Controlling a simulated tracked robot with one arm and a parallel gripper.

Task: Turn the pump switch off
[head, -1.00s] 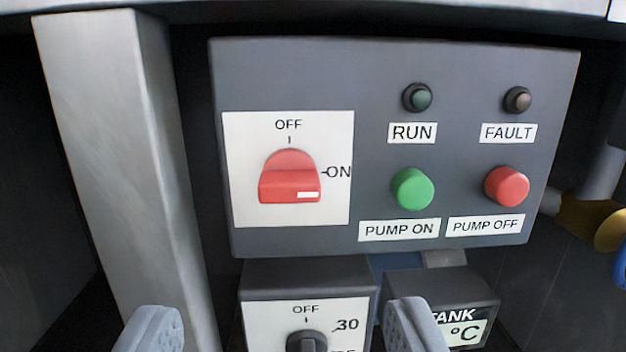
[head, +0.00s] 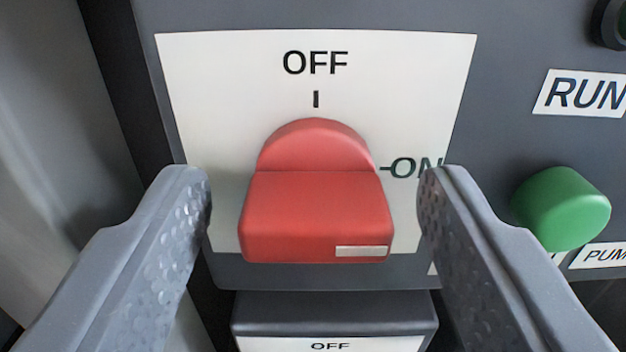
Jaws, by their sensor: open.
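The red pump switch (head: 317,205) is a rotary knob on a white plate (head: 215,75) marked OFF at the top and ON at the right. Its grip bar lies across, level, with a white mark at its right end toward ON. My gripper (head: 315,195) is open, one finger on each side of the knob. Gaps show between the fingers and the knob in the picture; I see no contact. The right finger partly covers the plate's right edge near ON.
A green button (head: 562,208) is close to the right of my right finger, below the RUN label (head: 585,93). A lower box (head: 335,308) with another OFF label sits below the panel. A grey metal post (head: 50,130) stands at the left.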

